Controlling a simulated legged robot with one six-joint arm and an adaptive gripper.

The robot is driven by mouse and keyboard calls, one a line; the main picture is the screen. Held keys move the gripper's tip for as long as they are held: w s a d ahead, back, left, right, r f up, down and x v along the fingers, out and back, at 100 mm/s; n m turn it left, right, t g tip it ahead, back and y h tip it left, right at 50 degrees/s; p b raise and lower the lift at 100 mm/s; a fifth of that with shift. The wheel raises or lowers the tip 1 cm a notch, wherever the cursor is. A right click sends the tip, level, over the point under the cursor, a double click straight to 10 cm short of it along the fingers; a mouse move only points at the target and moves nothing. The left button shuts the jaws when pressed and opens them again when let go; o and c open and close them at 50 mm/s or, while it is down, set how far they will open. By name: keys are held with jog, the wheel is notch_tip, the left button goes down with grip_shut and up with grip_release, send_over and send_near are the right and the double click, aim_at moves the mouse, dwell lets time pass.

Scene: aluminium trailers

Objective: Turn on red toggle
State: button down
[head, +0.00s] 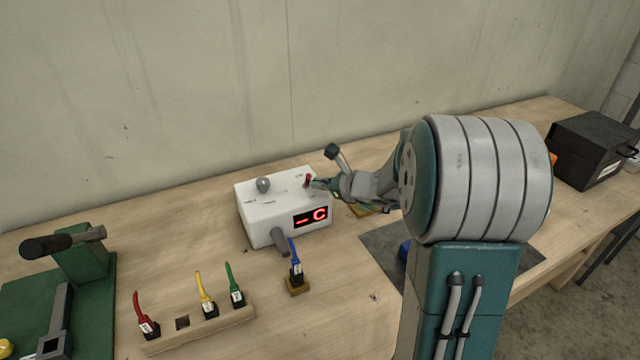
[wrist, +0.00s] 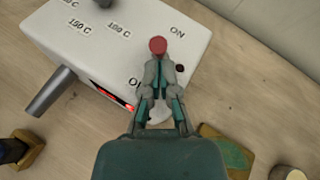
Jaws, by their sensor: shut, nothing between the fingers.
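A white control box (head: 262,213) stands on the workbench, with a red lit display (head: 312,216) on its front. Its red toggle (head: 307,180) is on the top face at the right. In the wrist view, the toggle's red tip (wrist: 158,45) shows just past my fingertips, below and left of the "ON" label (wrist: 177,32). A label starting with "O" is partly hidden by my gripper. My gripper (head: 317,184) is shut and empty, with its fingertips (wrist: 159,64) right at the toggle. I cannot tell whether they touch it. The toggle's base is hidden.
The box also has a grey knob (head: 263,185) and a grey handle (head: 280,242). A blue plug (head: 296,265) stands in front of it. A wooden holder (head: 200,329) with coloured plugs is at front left. A black case (head: 590,150) is far right. A wall runs behind the bench.

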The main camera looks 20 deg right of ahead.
jog(key=shift+w+r+m+g, duration=0.3)
jog(key=shift+w+r+g, duration=0.1)
jog(key=shift+g, duration=0.6)
jog(key=shift+w+r+m+g+h, duration=0.35)
jog(key=shift+w+g, duration=0.2)
jog(key=shift+g, duration=0.65)
jog(key=g, duration=0.1)
jog(key=w+g, duration=0.1)
jog(key=g, duration=0.1)
jog(key=shift+w+r+m, duration=0.25)
jog(key=shift+w, duration=0.05)
jog(key=shift+s, duration=0.1)
jog(key=shift+r, duration=0.15)
jog(key=shift+r, duration=0.7)
